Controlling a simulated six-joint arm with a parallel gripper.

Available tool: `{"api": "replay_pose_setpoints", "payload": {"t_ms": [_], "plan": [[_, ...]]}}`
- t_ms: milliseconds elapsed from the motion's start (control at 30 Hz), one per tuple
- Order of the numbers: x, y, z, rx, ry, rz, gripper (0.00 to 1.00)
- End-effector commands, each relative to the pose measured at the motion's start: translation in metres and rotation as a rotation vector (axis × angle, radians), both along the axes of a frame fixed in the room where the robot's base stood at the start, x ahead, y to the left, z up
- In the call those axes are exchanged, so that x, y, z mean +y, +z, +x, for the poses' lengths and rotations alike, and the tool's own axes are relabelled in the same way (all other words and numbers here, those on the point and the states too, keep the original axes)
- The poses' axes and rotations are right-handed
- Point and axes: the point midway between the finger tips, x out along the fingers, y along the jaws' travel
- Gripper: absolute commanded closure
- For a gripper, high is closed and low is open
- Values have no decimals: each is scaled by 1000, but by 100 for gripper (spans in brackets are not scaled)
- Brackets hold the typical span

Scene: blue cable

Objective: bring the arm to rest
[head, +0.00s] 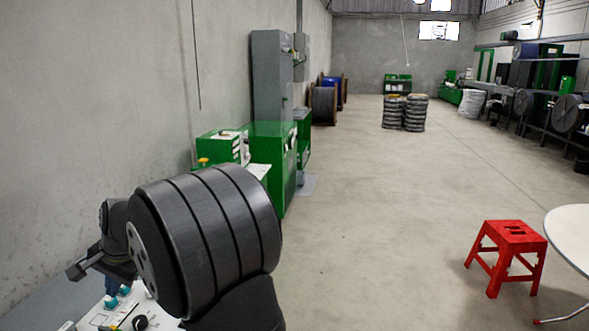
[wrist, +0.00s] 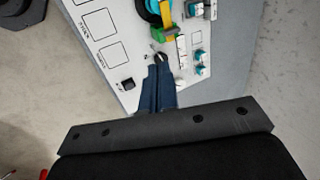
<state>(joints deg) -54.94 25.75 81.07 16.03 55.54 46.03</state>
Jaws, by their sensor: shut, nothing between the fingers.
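My gripper (wrist: 158,62) shows in the wrist view with its two dark blue fingers together and nothing between them. The fingertips are over a white board (wrist: 112,57) with printed outlines, close to a green and yellow part (wrist: 163,33). I cannot tell whether they touch the board. Teal connectors (wrist: 198,54) sit to the right of the fingers, and a black ring-shaped thing (wrist: 143,12) is at the top edge. In the head view my large dark arm covers much of the board (head: 95,318). No blue cable can be made out clearly.
A green machine cabinet (head: 270,155) stands by the left wall beyond my arm. A red stool (head: 512,240) and a white round table (head: 572,235) are at the right. The concrete floor between is clear. Stacked coils (head: 404,112) stand far back.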

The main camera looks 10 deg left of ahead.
Motion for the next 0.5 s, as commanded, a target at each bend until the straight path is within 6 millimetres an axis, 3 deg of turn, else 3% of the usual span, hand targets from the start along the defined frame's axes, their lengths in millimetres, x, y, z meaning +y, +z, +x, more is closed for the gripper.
{"api": "replay_pose_setpoints", "payload": {"t_ms": [500], "plan": [[-2,16,2,-98,233,3,100]]}}
